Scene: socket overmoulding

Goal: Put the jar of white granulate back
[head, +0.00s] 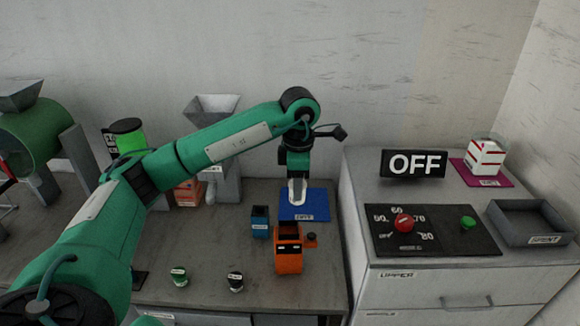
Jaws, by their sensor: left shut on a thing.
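My left arm reaches from the left across the table, and its gripper (297,197) points down over the blue mat (318,207). The gripper is shut on a small whitish thing, which looks like the jar of white granulate (297,200), at or just above the mat. The fingers hide much of the jar, and I cannot tell whether it touches the mat. My right gripper is not in view.
A blue container (260,222) and an orange box (289,253) stand close in front of the mat. Small green (179,276) and black (236,282) jars stand nearer the front edge. A grey cabinet (440,284) with a control panel rises to the right.

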